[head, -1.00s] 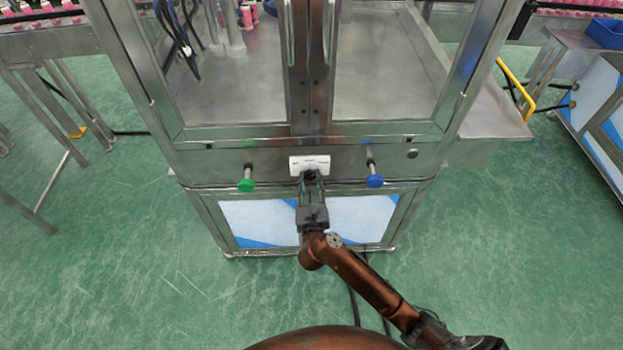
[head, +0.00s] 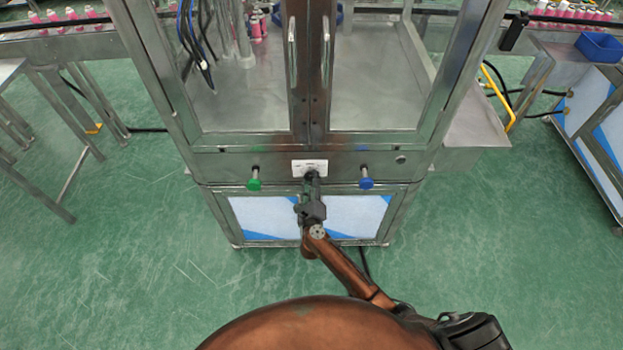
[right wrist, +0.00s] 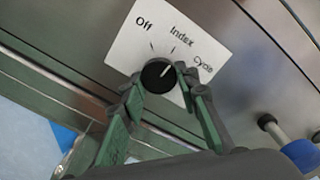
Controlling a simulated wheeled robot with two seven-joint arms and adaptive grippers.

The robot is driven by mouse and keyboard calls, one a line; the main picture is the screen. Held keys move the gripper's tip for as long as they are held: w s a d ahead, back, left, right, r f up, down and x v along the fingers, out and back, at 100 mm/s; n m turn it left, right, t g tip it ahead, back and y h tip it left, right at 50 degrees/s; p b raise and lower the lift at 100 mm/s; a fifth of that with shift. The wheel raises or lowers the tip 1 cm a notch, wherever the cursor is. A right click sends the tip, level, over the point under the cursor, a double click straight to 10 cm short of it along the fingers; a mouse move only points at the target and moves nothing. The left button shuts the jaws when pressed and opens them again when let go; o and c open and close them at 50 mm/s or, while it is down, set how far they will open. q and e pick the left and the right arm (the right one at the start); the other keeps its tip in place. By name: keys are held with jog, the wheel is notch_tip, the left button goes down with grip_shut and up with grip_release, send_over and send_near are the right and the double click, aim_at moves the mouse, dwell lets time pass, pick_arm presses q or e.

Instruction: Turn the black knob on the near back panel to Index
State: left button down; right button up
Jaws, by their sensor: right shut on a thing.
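The black knob (right wrist: 158,75) sits on a white label plate (right wrist: 150,40) marked Off, Index and Cycle. Its white pointer line tilts up and right, roughly toward the Index mark; the exact alignment is hard to tell. My right gripper (right wrist: 160,88) is shut on the knob, with one green-padded finger at each side. In the head view, my right gripper (head: 311,178) reaches the label plate (head: 310,168) at the middle of the metal panel and mostly hides the knob. My left gripper is not in view.
A green button (head: 254,183) sticks out left of the label and a blue button (head: 366,182) right of it. Above is a glazed metal cabinet with two vertical door handles (head: 292,52).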

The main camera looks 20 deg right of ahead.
jog(key=shift+a+n, duration=0.1)
jog(key=shift+n, duration=0.2)
jog(key=o, duration=1.2)
jog(key=shift+c, duration=0.2)
jog(key=v, duration=1.2)
